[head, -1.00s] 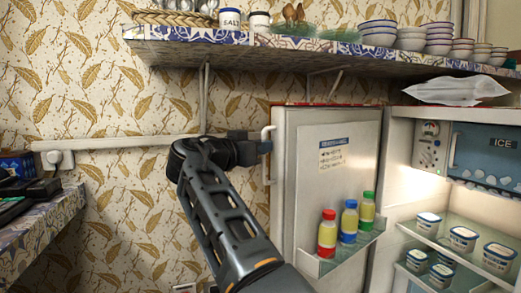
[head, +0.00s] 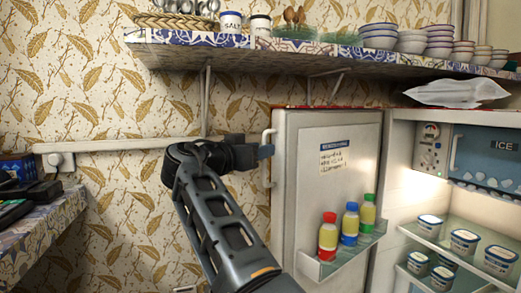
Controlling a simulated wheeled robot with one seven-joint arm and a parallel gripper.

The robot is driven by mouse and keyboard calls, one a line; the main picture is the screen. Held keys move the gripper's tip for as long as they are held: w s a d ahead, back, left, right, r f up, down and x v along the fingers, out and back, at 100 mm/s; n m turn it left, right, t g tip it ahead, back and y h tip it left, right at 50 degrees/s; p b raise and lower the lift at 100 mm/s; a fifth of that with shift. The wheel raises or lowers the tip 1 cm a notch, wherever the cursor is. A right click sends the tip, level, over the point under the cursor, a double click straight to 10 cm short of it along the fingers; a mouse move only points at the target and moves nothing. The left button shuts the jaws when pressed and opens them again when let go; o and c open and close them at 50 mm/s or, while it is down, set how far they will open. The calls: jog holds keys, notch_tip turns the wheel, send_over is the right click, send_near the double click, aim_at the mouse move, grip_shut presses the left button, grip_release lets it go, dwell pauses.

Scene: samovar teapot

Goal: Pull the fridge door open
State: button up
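The white fridge door (head: 308,190) stands wide open, with its inner face and bottle rack turned toward me. Its pale vertical handle (head: 267,177) is at the door's left edge, on the outer side. My gripper (head: 266,152) is at the upper part of this handle, and its bluish finger overlaps the handle in the picture. The fingers are seen edge-on, so I cannot tell whether they are closed or touching the handle. The lit fridge interior (head: 415,205) shows at the right.
Several bottles stand in the door rack (head: 335,262). Tubs sit on the fridge's glass shelves (head: 450,250). A tiled wall shelf (head: 300,47) with bowls and jars runs above the door. A counter (head: 45,230) is at the left.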

jog(key=p+v, duration=0.1)
jog(key=v, duration=0.5)
jog(key=shift+s+a, duration=0.25)
jog(key=shift+s, duration=0.05)
jog(key=shift+f, duration=0.1)
